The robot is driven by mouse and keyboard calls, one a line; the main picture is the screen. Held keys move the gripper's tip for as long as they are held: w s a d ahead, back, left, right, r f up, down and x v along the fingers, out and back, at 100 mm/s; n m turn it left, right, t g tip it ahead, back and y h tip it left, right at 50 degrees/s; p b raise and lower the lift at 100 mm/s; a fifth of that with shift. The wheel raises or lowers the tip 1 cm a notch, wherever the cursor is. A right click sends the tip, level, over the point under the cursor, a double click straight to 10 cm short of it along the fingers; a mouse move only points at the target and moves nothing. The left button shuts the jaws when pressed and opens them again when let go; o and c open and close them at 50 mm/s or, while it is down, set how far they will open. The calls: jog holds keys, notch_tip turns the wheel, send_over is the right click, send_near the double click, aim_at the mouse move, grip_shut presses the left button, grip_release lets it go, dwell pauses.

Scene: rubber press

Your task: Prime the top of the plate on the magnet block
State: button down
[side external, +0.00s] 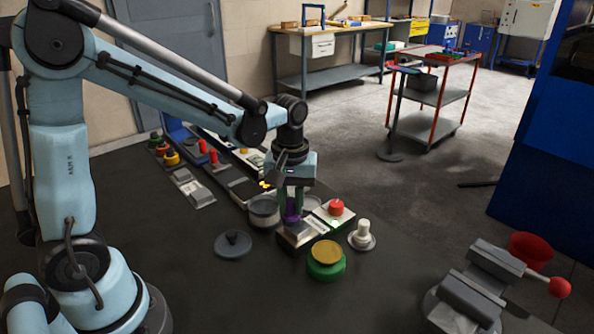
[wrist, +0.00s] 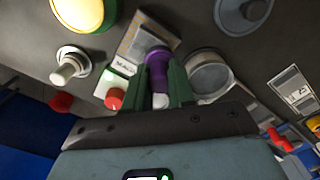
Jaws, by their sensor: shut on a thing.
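My gripper (side external: 291,194) points down over the grey magnet block (side external: 297,238), its green fingers shut on a purple-handled tool (side external: 291,214). In the wrist view the tool (wrist: 158,58) stands between the fingers (wrist: 160,88), with a white end nearest the camera. The magnet block (wrist: 131,58) lies behind the tool there, with a partly readable label and a grey plate (wrist: 150,35) on top. The tool's lower end is at or just above the plate; I cannot tell whether it touches. The tool and gripper hide part of the plate.
An open grey pot (side external: 264,211) stands left of the block, a dark knobbed lid (side external: 233,245) nearby. A red-knobbed box (side external: 336,208), a white-knobbed piece (side external: 362,235) and a green yellow-topped jar (side external: 326,261) crowd the right and front. A vise (side external: 482,283) stands at lower right.

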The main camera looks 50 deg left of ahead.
jog(key=shift+w+d, duration=0.1)
jog(key=shift+d, duration=2.3)
jog(key=shift+d+r, duration=0.15)
jog(key=shift+r, duration=0.05)
notch_tip(320, 180, up, 8)
jog(key=shift+f, duration=0.15)
jog(key=shift+w, duration=0.1)
jog(key=w+a+f, duration=0.2)
jog(key=w+a, duration=0.1)
jog(key=w+a+f, duration=0.3)
jog(key=a, duration=0.1)
jog(key=w+a+f, duration=0.3)
jog(key=w+a, duration=0.1)
jog(key=shift+w+f, duration=0.1)
jog(key=shift+f, duration=0.05)
jog(key=shift+a+f, duration=0.1)
jog(key=shift+f, duration=2.05)
